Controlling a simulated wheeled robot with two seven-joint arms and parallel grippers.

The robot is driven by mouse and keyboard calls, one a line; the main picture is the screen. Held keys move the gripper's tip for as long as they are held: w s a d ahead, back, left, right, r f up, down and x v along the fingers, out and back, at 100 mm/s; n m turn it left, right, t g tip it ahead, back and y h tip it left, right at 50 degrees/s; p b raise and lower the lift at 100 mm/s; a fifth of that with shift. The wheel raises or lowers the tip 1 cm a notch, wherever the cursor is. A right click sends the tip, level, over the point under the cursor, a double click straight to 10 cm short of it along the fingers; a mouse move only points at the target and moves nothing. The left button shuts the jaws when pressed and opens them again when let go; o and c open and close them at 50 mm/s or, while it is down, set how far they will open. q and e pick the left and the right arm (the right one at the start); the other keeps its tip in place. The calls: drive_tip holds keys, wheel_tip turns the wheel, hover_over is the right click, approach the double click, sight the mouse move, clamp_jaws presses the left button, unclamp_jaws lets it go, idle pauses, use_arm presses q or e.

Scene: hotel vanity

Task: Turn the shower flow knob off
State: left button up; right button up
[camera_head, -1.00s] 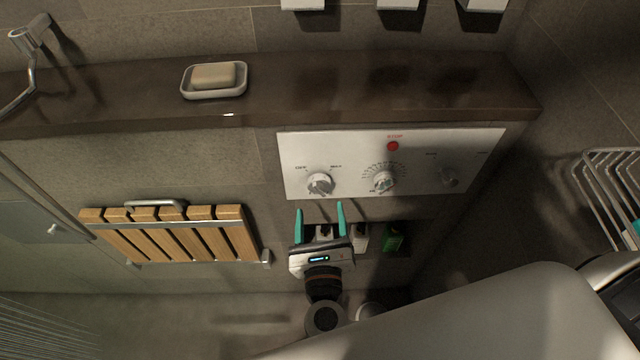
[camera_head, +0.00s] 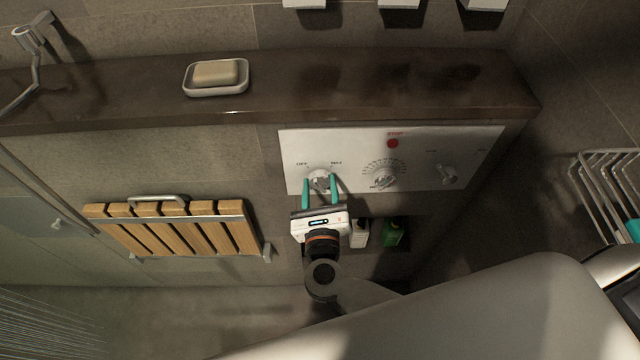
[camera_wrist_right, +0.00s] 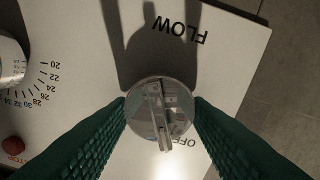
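The shower flow knob (camera_head: 320,176) is the leftmost round metal knob on the white control panel (camera_head: 420,140) in the head view. The right wrist view shows the knob (camera_wrist_right: 160,112) close up, with FLOW printed beside it and a partly covered OFF label near its lower right. Its raised ridge runs nearly vertically in that view, slightly tilted. My right gripper (camera_head: 319,190) has its two green fingers on opposite sides of the knob, and they appear to touch its rim. The fingertips are partly lost against the knob. My left gripper is not in view.
A temperature dial (camera_head: 384,181), a red STOP button (camera_head: 393,143) and another small knob (camera_head: 447,175) sit further right on the panel. A dark ledge (camera_head: 330,85) with a soap dish (camera_head: 217,90) runs above. A slatted wooden seat (camera_head: 180,232) is left.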

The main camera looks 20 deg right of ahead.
drive_tip(key=shift+r+n+p, duration=0.2)
drive_tip(key=shift+n+p, duration=0.9)
drive_tip(key=shift+n, duration=0.3)
drive_tip(key=shift+f+n, duration=0.15)
drive_tip(key=shift+n, duration=0.35)
drive_tip(key=o, duration=1)
drive_tip(key=b+v, duration=0.2)
drive_tip(key=v, duration=1)
